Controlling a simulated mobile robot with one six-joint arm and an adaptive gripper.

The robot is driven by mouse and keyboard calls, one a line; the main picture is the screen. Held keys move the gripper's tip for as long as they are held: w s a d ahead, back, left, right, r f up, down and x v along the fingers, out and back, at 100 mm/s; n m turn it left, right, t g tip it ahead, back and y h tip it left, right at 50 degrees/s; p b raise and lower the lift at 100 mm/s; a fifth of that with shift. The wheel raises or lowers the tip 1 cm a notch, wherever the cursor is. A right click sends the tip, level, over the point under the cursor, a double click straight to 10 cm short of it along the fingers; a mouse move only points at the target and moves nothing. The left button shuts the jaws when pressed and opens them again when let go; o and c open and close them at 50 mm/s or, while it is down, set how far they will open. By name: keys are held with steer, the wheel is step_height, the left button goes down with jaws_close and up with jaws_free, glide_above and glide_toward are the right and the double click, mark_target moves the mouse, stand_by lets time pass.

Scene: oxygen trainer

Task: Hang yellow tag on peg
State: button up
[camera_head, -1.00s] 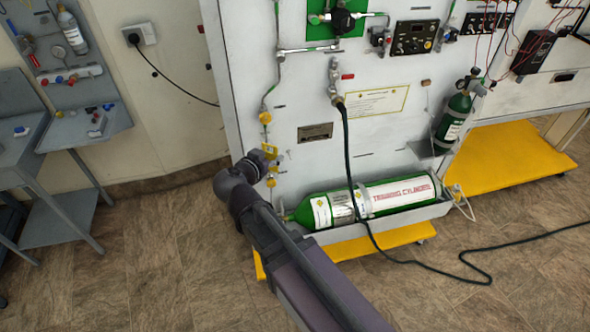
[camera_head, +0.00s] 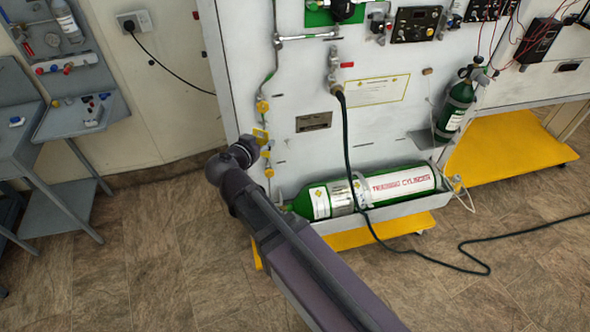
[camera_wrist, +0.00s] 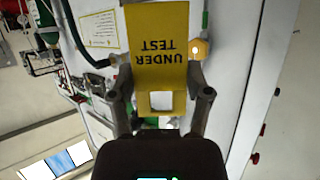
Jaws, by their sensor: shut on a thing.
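The yellow tag (camera_wrist: 160,42) fills the upper middle of the wrist view, its words "UNDER TEST" upside down. A square opening is near its lower end, closest to my gripper. My gripper (camera_wrist: 161,94) has one finger on each side of the tag and is shut on it. In the head view the tag (camera_head: 260,134) shows small in front of the white panel's left part, just beyond my gripper (camera_head: 262,146). I cannot tell which fitting is the peg, or whether the tag touches the panel.
A yellow round fitting (camera_wrist: 200,48) is close beside the tag in the wrist view. The white panel (camera_head: 300,85) carries pipes and a black hose (camera_head: 346,140). A green cylinder (camera_head: 400,186) lies in a low tray right of my arm. A grey bench (camera_head: 65,118) stands left.

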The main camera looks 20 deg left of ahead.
steer(key=w+d+f+b, duration=0.2)
steer(key=w+f+b, duration=0.1)
steer(key=f+b, duration=0.4)
steer(key=w+d+f+y+b, duration=0.1)
steer(key=w+d+f+b, duration=0.1)
steer(key=w+f+b, duration=0.2)
steer(key=w+d+f+n+b, duration=0.1)
steer(key=w+d+f+b, duration=0.1)
steer(key=f+b, duration=0.8)
steer(key=shift+b+x, duration=0.35)
steer(key=shift+x, duration=0.55)
steer(key=shift+w+a, duration=0.25)
steer(key=shift+w+a+f+b, duration=0.1)
steer(key=shift+w+a, duration=0.6)
steer(key=shift+w, duration=0.45)
steer(key=shift+w+a+f+b, duration=0.15)
steer(key=shift+w+a, duration=0.55)
steer(key=shift+w, duration=0.45)
steer(key=shift+w+a+f+b, duration=0.1)
steer(key=shift+w+a, duration=0.6)
steer(key=shift+w, duration=0.4)
steer(key=shift+w+a+f+b, duration=0.3)
steer(key=shift+w+f+b, duration=0.1)
steer(key=shift+w, duration=0.1)
steer(key=o, duration=0.8)
